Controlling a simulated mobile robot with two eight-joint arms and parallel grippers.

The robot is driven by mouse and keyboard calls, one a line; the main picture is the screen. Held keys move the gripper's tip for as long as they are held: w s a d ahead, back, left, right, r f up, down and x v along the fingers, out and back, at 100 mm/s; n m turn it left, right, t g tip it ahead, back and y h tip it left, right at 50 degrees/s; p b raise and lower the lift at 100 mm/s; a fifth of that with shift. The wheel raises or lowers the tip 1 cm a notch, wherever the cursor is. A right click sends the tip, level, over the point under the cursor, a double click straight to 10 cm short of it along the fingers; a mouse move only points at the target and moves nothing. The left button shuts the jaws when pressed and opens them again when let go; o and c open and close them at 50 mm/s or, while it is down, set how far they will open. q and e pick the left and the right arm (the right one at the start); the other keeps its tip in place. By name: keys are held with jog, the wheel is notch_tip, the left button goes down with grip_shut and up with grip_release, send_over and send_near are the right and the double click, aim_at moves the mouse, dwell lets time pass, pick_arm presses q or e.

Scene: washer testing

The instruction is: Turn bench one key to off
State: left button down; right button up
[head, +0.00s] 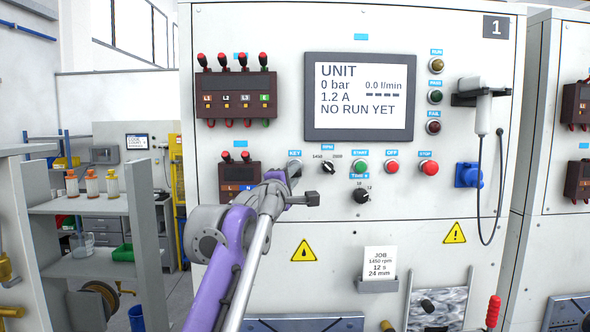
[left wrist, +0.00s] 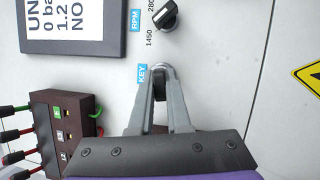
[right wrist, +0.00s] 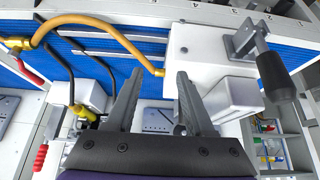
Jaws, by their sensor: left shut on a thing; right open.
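Bench one's grey-white panel (head: 225,25) carries a number 1 plate (head: 496,27) at its top right. My left gripper (head: 294,170) reaches the panel beside the blue KEY label (head: 294,153). In the left wrist view my left gripper (left wrist: 160,85) is shut on the dark key switch (left wrist: 160,88), next to its KEY label (left wrist: 143,75). The fingers hide much of the key, so its angle is hard to tell. The screen (head: 360,97) reads UNIT, 0 bar, 1.2 A, NO RUN YET. My right gripper (right wrist: 157,85) is open and empty in the right wrist view.
The RPM knob (head: 328,167), START button (head: 361,166), OFF button (head: 392,167), STOP button (head: 429,168) and time knob (head: 361,195) lie right of the key. A terminal block (head: 238,178) is close on the left. A yellow hose (right wrist: 100,22) and a clamp handle (right wrist: 277,80) are near my right gripper.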

pick_arm(q)
jog(key=shift+n+t, duration=0.3)
jog(key=shift+n, duration=0.7)
jog(key=shift+d+n+t+y, duration=0.1)
jog(key=shift+n+t+y, duration=0.3)
jog(key=shift+n, duration=0.75)
jog(key=shift+n+t+y, duration=0.4)
jog(key=shift+n, duration=0.75)
jog(key=n+y, duration=0.1)
jog(key=n, duration=0.2)
jog(key=shift+d+t, duration=0.15)
jog(key=shift+t, duration=0.25)
jog(key=shift+n+y, duration=0.6)
jog(key=shift+n, duration=0.4)
